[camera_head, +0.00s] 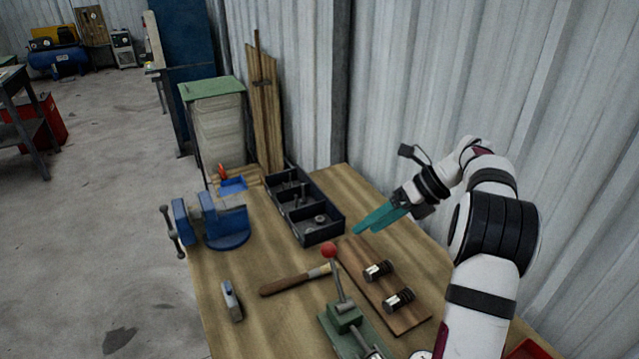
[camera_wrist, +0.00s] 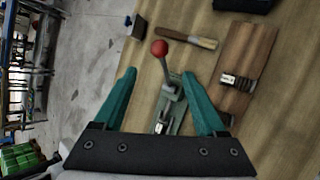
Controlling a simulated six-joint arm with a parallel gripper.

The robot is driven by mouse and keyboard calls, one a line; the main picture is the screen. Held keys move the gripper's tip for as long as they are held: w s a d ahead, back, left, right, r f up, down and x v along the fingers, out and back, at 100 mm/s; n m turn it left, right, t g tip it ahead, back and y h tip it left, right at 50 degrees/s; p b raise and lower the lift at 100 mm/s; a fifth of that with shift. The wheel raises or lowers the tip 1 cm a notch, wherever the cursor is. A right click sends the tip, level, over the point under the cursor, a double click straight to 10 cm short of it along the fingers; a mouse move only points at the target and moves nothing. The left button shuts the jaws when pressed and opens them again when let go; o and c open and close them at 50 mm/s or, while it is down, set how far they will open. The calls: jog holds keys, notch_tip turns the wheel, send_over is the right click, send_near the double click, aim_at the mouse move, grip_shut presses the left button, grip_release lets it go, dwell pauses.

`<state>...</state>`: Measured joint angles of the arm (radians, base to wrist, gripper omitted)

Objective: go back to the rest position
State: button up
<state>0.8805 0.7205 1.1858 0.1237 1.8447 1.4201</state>
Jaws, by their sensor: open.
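My gripper (camera_head: 378,219) has teal fingers and is held in the air above the right part of the wooden workbench (camera_head: 265,325), near the corrugated wall. In the wrist view my gripper (camera_wrist: 172,82) is open, with nothing between its fingers. Beyond the fingers, a green toggle clamp (camera_wrist: 170,112) with a red ball knob shows below on the bench. The same green toggle clamp (camera_head: 343,318) stands at the front of the bench in the head view.
A wooden board (camera_head: 365,258) with two dark metal-banded cylinders lies below my gripper. Around it are a black compartment tray (camera_head: 318,236), a blue vise (camera_head: 226,228), a wood-handled tool (camera_head: 290,283) and a small metal block (camera_head: 231,300). The left front bench is mostly clear.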

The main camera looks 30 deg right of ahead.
jog(key=s+a+r+n+g+h, duration=0.1)
jog(key=s+a+n, duration=0.2)
jog(key=a+n, duration=0.3)
jog(key=s+a+r+n+g, duration=0.2)
jog(key=s+a+n, duration=0.1)
jog(key=a, duration=0.5)
jog(key=s+a+r+n+g+h, duration=0.1)
jog(key=s+a+n, duration=0.2)
jog(key=a+n, duration=0.3)
jog(key=s+a+f+n+h, duration=0.1)
jog(key=s+a+f+n, duration=0.2)
jog(key=s+n, duration=0.4)
jog(key=s+a+f+n+h, duration=0.2)
jog(key=s+a+n, duration=0.3)
jog(key=s, duration=0.6)
jog(key=shift+a+f+n+g, duration=0.35)
jog(key=shift+f+n+g, duration=0.1)
jog(key=shift+n, duration=0.65)
jog(key=shift+o, duration=0.4)
